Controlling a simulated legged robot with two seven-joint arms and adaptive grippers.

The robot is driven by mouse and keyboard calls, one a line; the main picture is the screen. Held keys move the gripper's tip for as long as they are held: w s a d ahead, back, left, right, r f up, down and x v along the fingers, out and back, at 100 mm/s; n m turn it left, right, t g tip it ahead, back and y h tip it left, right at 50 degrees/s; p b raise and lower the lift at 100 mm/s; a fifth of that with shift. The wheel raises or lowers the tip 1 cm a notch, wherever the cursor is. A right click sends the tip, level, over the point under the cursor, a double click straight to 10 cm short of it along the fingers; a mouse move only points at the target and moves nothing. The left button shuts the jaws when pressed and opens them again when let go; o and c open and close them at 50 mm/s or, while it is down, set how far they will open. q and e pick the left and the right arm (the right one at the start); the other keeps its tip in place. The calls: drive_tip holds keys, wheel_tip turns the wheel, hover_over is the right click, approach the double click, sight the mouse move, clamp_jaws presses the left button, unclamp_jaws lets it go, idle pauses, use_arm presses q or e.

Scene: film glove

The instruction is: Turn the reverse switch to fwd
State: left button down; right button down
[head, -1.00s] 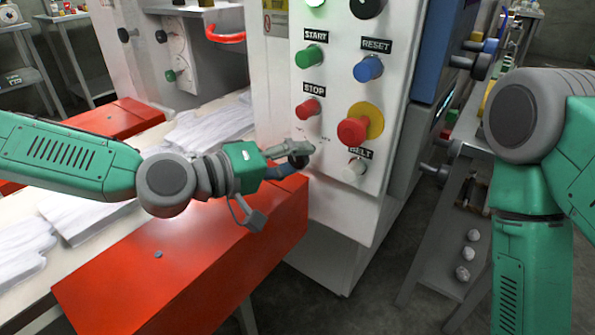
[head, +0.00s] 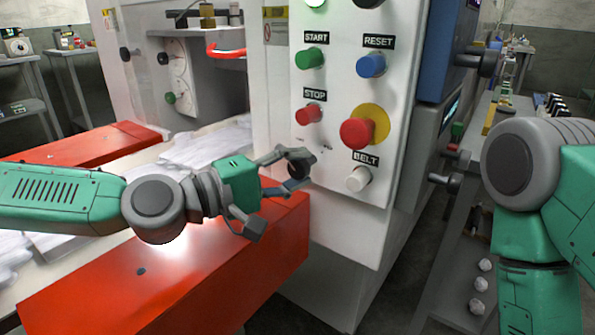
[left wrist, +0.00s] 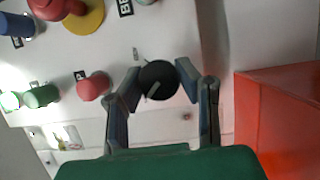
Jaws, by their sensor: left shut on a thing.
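The reverse switch (left wrist: 157,80) is a round black knob with a pale pointer line, on the white control panel (head: 335,178). In the left wrist view it sits between the fingers of my left gripper (left wrist: 160,84), which is shut on it. The pointer line looks slanted in that view; which label it points to cannot be read. In the head view my left gripper (head: 299,171) reaches the lower left of the panel, and its fingers largely cover the switch. My right gripper is out of view; only part of my right arm shows.
A red machine cover (head: 160,275) lies under my left arm. A grey shelf stands right of the cabinet.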

use_arm(q)
drive_tip(key=shift+w+a+f, duration=0.15)
drive_tip(key=shift+w+f, duration=0.05)
drive_tip(key=c, duration=1.1)
unclamp_jaws()
drive_tip(key=shift+c, duration=0.2)
drive_tip(key=shift+s+a+r, duration=0.1)
drive_tip(key=shift+s+a, duration=0.05)
drive_tip(key=v, duration=1.1)
drive_tip(key=shift+a, duration=0.4)
